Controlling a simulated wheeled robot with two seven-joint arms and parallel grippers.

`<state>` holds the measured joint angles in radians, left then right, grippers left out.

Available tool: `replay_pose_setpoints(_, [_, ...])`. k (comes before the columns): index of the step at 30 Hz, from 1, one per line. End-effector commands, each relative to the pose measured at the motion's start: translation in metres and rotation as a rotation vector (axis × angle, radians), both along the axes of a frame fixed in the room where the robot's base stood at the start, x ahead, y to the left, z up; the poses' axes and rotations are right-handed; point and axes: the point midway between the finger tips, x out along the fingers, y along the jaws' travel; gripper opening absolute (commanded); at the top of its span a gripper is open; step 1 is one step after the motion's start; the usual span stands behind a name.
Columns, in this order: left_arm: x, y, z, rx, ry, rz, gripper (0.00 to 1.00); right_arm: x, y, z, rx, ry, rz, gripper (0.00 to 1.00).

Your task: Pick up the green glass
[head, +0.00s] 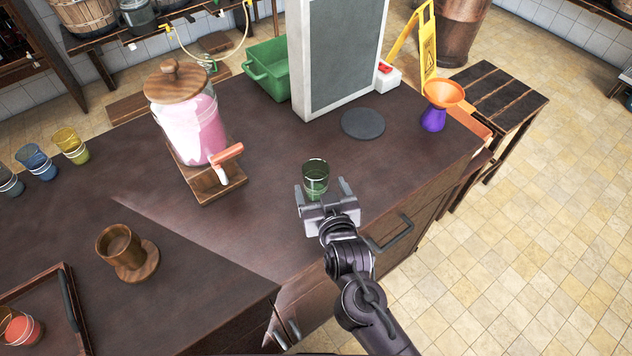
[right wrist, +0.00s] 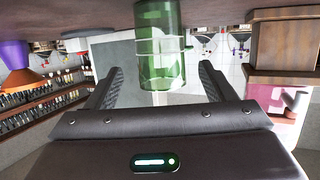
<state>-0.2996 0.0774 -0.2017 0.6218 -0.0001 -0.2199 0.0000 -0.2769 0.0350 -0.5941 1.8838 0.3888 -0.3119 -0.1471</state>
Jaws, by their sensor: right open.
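The green glass (head: 315,177) stands upright on the dark wooden counter, near its front edge. My right gripper (head: 325,190) is just in front of the glass, open, with one finger to either side. In the right wrist view the picture is upside down, and the green glass (right wrist: 162,45) shows ahead of and roughly between the open fingers (right wrist: 160,85). I see no finger touching it. My left gripper is in neither view.
A pink drink dispenser (head: 190,125) on a wooden stand is left of the glass. A dark round disc (head: 363,123) and a tall board (head: 345,60) are behind it. An orange-purple funnel (head: 437,110) stands right. A wooden cup (head: 120,245) is at left. Counter around the glass is clear.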

Motion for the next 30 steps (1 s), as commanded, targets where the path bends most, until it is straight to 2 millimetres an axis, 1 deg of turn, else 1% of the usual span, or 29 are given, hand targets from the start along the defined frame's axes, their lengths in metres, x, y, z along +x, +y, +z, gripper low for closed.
replay_pose_setpoints(3, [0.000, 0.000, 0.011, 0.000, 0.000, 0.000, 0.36, 0.015, 0.005, 0.003, 0.000, -0.002, 0.001, 0.77])
replay_pose_setpoints(6, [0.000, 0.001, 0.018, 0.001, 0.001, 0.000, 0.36, 0.030, 0.008, 0.002, 0.000, 0.001, 0.000, 0.77])
replay_pose_setpoints(9, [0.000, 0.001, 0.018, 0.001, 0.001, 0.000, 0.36, 0.040, 0.011, -0.005, -0.001, 0.000, 0.001, 0.77])
replay_pose_setpoints(13, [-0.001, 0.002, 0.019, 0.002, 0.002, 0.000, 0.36, 0.047, 0.013, -0.009, 0.001, 0.001, 0.002, 0.77])
replay_pose_setpoints(19, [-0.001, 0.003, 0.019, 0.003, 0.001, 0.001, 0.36, 0.047, 0.012, -0.009, 0.001, 0.002, 0.002, 0.77])
replay_pose_setpoints(20, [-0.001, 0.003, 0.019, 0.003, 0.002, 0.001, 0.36, 0.047, 0.012, -0.009, 0.001, 0.002, 0.002, 0.75])
replay_pose_setpoints(30, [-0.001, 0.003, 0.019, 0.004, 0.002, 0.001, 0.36, 0.047, 0.012, -0.009, 0.001, 0.002, 0.002, 0.31])
